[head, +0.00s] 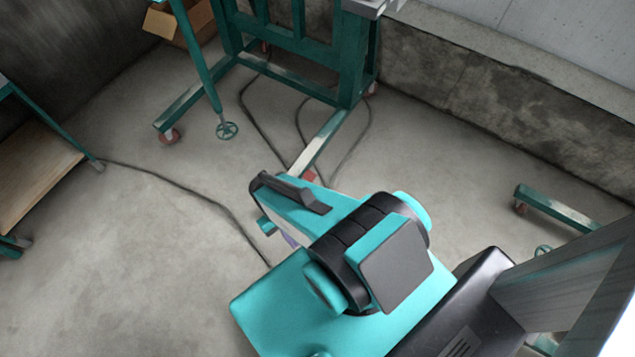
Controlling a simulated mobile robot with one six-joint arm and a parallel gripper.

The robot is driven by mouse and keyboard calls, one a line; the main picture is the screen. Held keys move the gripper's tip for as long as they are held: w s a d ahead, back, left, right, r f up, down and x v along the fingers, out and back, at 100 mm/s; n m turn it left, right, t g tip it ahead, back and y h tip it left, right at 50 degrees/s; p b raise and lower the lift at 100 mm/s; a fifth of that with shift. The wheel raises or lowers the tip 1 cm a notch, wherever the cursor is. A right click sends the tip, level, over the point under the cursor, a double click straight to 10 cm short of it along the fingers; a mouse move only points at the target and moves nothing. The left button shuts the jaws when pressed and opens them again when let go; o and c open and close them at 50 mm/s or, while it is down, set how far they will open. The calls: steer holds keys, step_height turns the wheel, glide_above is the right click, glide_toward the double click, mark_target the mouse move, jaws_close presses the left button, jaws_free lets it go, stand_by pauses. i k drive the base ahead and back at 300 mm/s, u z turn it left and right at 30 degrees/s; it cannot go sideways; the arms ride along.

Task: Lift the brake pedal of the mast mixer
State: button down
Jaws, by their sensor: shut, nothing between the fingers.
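A green steel frame on wheels (351,70) stands at the top centre; it may be the mast mixer, but I cannot tell for sure. One floor leg (325,142) runs towards me and ends in a red caster (309,176), partly hidden by my arm. I cannot make out a brake pedal on either. My teal and black arm fills the lower middle. My gripper's fingers do not show; the arm's end is hidden behind its own links.
Thin black cables (211,199) lie across the concrete floor. A wooden board (34,176) is at the left edge. A green leg (560,207) lies at the right, near the low wall (480,100). Floor at lower left is clear.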

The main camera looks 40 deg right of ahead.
mark_target(308, 176)
steer(key=z, duration=0.5)
steer(key=k, duration=1.2)
steer(key=u, duration=0.6)
steer(key=i, duration=1)
steer(key=u, duration=0.05)
